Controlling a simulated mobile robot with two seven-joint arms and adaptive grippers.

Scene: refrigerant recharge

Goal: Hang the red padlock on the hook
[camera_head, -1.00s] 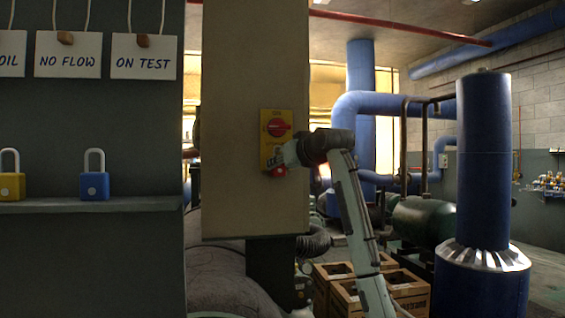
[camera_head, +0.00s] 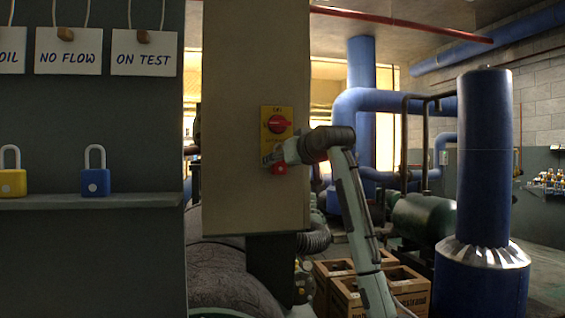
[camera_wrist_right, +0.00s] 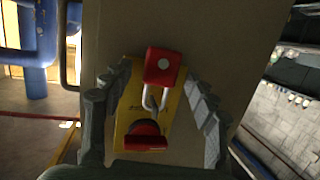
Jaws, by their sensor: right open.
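The red padlock (camera_head: 279,169) shows just below the yellow switch plate (camera_head: 285,112) in the head view. In the right wrist view, which is turned over, the padlock body (camera_wrist_right: 163,66) is at the top, and its shackle meets a grey hook or ring (camera_wrist_right: 150,104) beside the red switch knob (camera_wrist_right: 146,136). The shackle appears to hang on it. My right gripper (camera_head: 273,160) is in front of the plate's lower part. In the wrist view its fingers (camera_wrist_right: 157,74) are spread on both sides of the padlock, with gaps. My left gripper is not in view.
A shelf (camera_head: 130,201) at left holds a blue padlock (camera_head: 95,184) and a yellow padlock (camera_head: 12,183). Signs (camera_head: 143,62) hang above it. The switch is on a beige column (camera_head: 235,200). Wooden crates (camera_head: 410,285) and blue pipes (camera_head: 485,150) stand behind my right arm.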

